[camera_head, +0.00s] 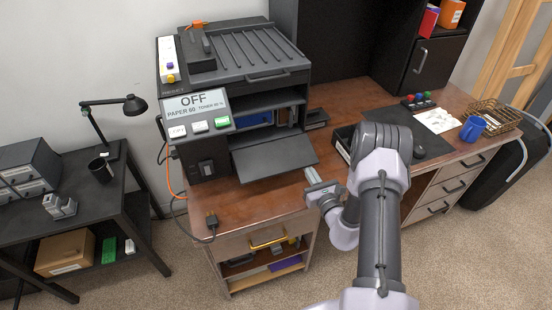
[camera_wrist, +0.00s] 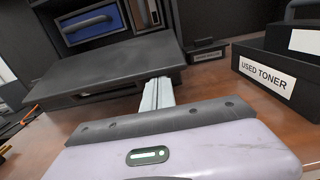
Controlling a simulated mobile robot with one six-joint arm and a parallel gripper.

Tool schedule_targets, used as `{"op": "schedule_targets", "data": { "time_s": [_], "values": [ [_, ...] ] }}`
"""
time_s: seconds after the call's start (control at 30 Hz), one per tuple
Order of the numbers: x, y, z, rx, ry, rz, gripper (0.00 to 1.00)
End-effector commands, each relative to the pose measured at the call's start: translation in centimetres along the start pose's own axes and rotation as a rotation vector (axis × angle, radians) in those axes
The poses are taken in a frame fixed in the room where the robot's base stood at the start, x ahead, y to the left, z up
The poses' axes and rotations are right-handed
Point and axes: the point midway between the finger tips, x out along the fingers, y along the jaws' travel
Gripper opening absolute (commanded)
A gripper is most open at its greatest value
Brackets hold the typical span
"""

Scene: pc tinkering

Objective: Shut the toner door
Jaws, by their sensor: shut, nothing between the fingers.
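The black printer (camera_head: 182,160) stands on the wooden desk, its display reading OFF. Its toner door (camera_head: 272,157) is a dark flap hinged down and open, sticking out toward the front. The bay behind it shows a blue cartridge (camera_head: 255,118), also visible in the wrist view (camera_wrist: 92,22). My gripper (camera_head: 311,174) is shut and empty, close by the door's front right corner. In the wrist view the pale fingers (camera_wrist: 157,95) point at the front edge of the door (camera_wrist: 110,62), their tips at or just under it. I cannot tell whether they touch.
A black box labelled USED TONER (camera_wrist: 266,78) stands right of my gripper on the desk. The desk (camera_head: 225,215) has some bare wood in front of the printer. A cable with a plug (camera_head: 212,220) hangs over the left desk edge. A blue mug (camera_head: 472,129) stands far right.

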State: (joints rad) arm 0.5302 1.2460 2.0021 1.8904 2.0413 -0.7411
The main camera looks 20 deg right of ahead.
Motion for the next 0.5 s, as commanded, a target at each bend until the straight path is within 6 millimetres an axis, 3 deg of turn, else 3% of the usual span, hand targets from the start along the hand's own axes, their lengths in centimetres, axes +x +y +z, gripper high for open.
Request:
{"op": "schedule_targets", "data": {
  "time_s": [0.5],
  "values": [
    [-0.35,-0.05,1.09,0.0,-0.001,-0.001,0.0]
  ]
}}
